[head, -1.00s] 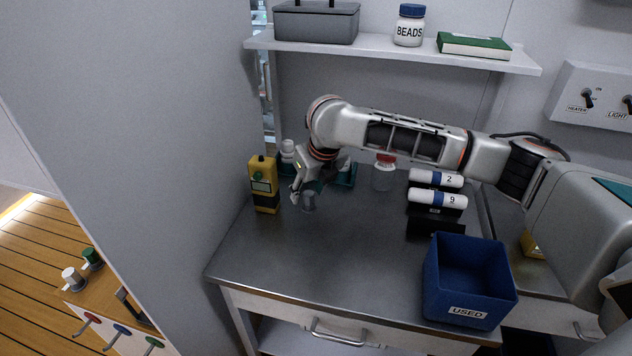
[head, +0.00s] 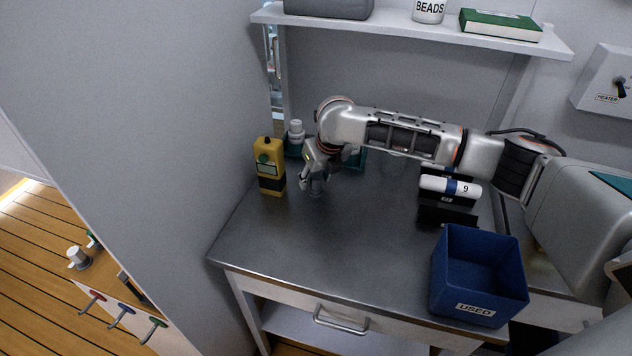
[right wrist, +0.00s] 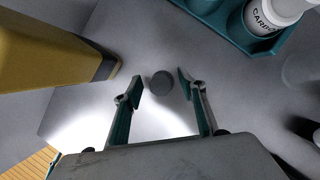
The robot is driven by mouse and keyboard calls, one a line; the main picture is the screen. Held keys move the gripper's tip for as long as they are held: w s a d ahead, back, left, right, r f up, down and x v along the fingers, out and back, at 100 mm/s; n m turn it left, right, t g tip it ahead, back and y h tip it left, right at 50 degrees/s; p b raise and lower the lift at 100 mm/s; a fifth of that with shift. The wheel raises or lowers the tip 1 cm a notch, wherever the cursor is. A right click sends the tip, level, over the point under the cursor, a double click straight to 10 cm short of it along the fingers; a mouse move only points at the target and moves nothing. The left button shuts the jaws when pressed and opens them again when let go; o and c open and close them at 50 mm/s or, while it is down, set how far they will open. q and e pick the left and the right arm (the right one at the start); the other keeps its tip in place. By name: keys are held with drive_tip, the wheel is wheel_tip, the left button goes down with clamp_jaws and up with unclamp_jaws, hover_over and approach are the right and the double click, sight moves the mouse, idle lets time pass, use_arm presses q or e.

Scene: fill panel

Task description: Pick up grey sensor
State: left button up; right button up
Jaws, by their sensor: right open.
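The grey sensor (head: 317,187) is a small grey cylinder on the metal counter, beside my right gripper in the head view. In the right wrist view its round end (right wrist: 162,84) lies between the fingertips, with a gap on each side. My right gripper (right wrist: 159,83) is open and points down at it. In the head view the right gripper (head: 310,184) partly covers the area around the sensor. My left gripper does not show.
A yellow device (head: 269,168) stands close left of the right gripper. A teal tray (right wrist: 238,28) with white bottles is behind it. A blue USED bin (head: 478,278) and white cylinders in a black rack (head: 447,198) are to the right. The front counter is clear.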

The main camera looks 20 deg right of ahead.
drive_tip(key=shift+w+f, duration=0.1)
drive_tip(key=shift+f, duration=0.05)
drive_tip(key=c, duration=1.1)
drive_tip(key=shift+r, duration=0.2)
